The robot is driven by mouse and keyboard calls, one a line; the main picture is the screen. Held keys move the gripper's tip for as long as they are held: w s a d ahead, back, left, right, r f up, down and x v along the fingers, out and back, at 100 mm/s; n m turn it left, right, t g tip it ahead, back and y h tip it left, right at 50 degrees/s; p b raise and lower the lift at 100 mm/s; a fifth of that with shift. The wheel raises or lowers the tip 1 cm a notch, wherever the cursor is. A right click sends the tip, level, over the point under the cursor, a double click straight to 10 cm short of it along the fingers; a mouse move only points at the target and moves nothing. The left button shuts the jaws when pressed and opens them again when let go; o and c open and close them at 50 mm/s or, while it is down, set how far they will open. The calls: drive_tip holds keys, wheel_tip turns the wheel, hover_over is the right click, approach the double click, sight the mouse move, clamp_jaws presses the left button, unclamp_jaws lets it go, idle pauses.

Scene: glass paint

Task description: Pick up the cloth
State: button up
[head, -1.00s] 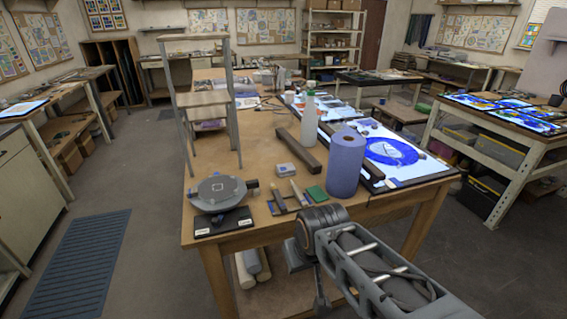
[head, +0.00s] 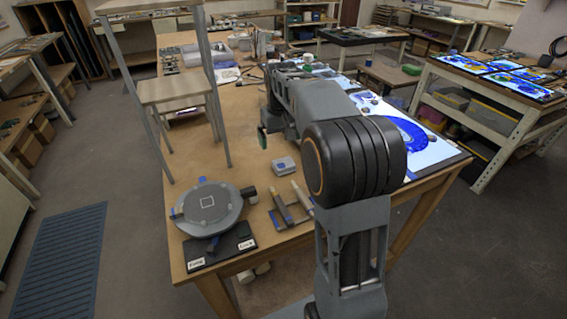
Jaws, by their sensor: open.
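I cannot make out a cloth for certain in the head view; my arm covers much of the table's middle and right side. My arm reaches over the wooden table, with its elbow in front and its far end toward the back. My gripper (head: 264,138) shows only in small part, as a dark tip at the left of the arm's end, above the tabletop behind a small pale box. It is open, and I see nothing held in it.
The wooden table (head: 240,104) carries a round grey turntable (head: 211,205), a small pale box (head: 285,165) and tools in front. A stool-like stand (head: 178,92) rises at the left. Blue glass panels (head: 412,133) lie right. A worktable (head: 487,100) stands farther right.

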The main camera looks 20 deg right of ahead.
hover_over(284, 163)
wheel_tip(284, 163, down, 2)
drive_tip(key=shift+g, duration=0.4)
wheel_tip(284, 163, down, 7)
drive_tip(key=shift+d+r+p, duration=0.1)
drive_tip(key=shift+r+p, duration=0.05)
drive_tip(key=shift+p, duration=0.2)
drive_tip(key=shift+w+f+p, duration=0.1)
drive_tip(key=shift+f+p, duration=0.55)
drive_tip(key=shift+f, duration=2.55)
drive_tip(key=shift+c, duration=0.4)
drive_tip(key=c, duration=0.8)
drive_tip(key=shift+r+b, duration=0.6)
drive_tip(key=shift+r, duration=4.45)
drive_tip(key=shift+c, duration=0.2)
